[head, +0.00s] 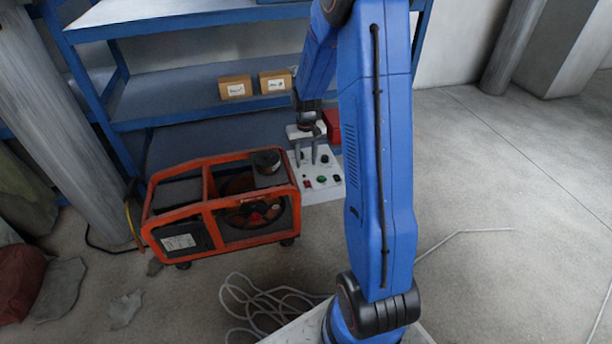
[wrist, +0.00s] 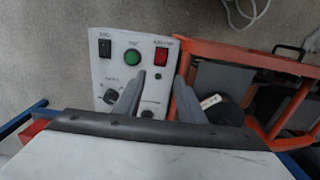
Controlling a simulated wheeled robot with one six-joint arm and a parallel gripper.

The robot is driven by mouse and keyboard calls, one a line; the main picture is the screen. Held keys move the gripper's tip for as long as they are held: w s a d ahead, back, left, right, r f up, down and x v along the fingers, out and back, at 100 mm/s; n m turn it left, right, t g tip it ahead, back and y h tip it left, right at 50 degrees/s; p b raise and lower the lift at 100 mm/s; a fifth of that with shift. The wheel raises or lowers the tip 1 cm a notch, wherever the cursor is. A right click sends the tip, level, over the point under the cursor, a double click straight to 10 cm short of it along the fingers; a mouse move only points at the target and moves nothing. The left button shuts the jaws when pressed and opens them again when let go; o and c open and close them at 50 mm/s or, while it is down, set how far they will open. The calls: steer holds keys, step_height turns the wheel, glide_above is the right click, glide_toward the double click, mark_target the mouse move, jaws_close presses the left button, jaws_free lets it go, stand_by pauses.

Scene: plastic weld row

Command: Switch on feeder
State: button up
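A white control box (head: 330,192) with switches stands beside the orange-framed machine in the head view. In the wrist view its white panel (wrist: 98,75) carries a black rocker switch (wrist: 105,48), a green round button (wrist: 131,56) and a red rocker switch (wrist: 161,57) along one edge. A dial knob (wrist: 110,97) and a second dark knob (wrist: 148,113) are nearer the gripper. The small labels are too blurred to read surely. My gripper (wrist: 160,77) is over the panel, its two grey fingers apart with nothing between them. In the head view my gripper (head: 307,164) points down at the box.
The orange-framed machine (head: 222,158) stands directly left of the box. A blue shelf (head: 180,98) behind holds two small cardboard boxes (head: 235,88). A red thing (head: 333,126) is behind the control box. Loose cable (head: 262,300) lies on the floor.

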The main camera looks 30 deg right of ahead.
mark_target(306, 180)
step_height(306, 180, down, 8)
steer(key=shift+f, duration=0.1)
stand_by(0.4)
jaws_close()
